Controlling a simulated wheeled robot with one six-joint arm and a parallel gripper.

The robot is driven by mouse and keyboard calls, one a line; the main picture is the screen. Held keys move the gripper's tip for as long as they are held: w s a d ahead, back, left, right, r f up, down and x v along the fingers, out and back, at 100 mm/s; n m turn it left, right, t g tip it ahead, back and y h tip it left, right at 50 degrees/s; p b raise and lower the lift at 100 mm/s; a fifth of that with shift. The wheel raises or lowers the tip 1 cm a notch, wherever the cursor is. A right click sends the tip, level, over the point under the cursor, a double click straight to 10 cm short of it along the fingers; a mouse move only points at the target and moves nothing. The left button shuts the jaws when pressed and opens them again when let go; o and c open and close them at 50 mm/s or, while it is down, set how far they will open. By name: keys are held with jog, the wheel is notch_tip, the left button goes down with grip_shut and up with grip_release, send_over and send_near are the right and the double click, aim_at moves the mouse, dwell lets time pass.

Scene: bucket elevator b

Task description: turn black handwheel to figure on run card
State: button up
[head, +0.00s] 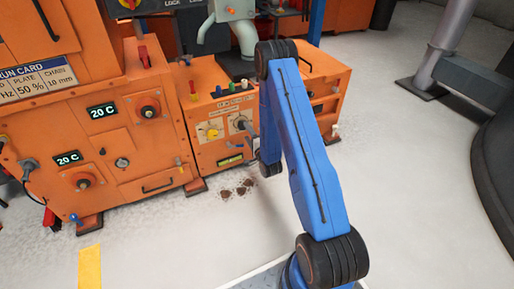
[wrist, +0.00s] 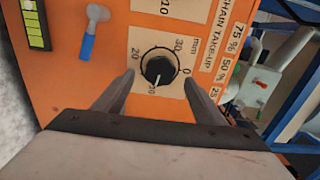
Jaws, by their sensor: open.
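The black handwheel (wrist: 159,70) is a round knob on a pale dial marked in mm, on the orange panel. Its white pointer line points down in the wrist view, near a partly blurred figure. It also shows in the head view (head: 240,122), close to my arm. My gripper (wrist: 159,79) is open, with one grey finger on each side of the handwheel; whether they touch it I cannot tell. The run card (head: 38,80) in the head view reads 50 % under plate and 10 mm under chain; its left part is cut off.
A blue-handled lever (wrist: 88,45) and a yellow-green gauge (wrist: 35,22) are left of the dial. A percent scale (wrist: 229,62) lies to its right. Dark spill (head: 238,189) lies on the floor; open floor extends right.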

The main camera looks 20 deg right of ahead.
jog(key=s, duration=1.3)
jog(key=shift+s, duration=0.15)
jog(key=w+a+r+n+g, duration=0.2)
jog(key=w+r+n+g, duration=0.3)
jog(key=r, duration=0.7)
jog(key=s+a+r+n+g, duration=0.2)
jog(key=s+r+n, duration=0.4)
jog(key=r, duration=0.6)
jog(key=s+a+r+n+g, duration=0.2)
jog(key=s+r, duration=0.2)
jog(key=s, duration=0.8)
jog(key=s+a+r+n+g, duration=0.2)
jog(key=s+r, duration=0.3)
jog(key=s, duration=0.7)
jog(key=s+a+r+n+g, duration=0.1)
jog(key=s+r, duration=0.3)
jog(key=s, duration=0.8)
jog(key=shift+s+a+r+n+g, duration=0.4)
jog(key=shift+n+g, duration=0.2)
jog(key=shift+n, duration=0.3)
